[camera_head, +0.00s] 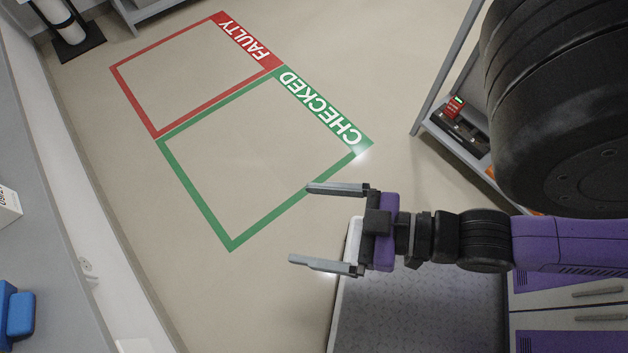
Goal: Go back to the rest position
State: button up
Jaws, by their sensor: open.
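My gripper (325,227) is in the head view, right of centre, at the end of my purple and black arm. Its two grey fingers are spread wide and point left. Nothing is between them. It hangs above the floor and the left edge of a grey textured platform (425,318). No ventilator shows in the gripper.
The red floor frame marked FAULTY (243,38) and the green one are both empty. A shelf with a dark device (459,130) stands at right. A grey counter (45,230) with blue items (16,312) runs along the left. Open floor lies between.

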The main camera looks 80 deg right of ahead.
notch_tip(320, 180, up, 10)
jog(key=p, duration=1)
jog(key=shift+r, duration=0.15)
dwell(0.4)
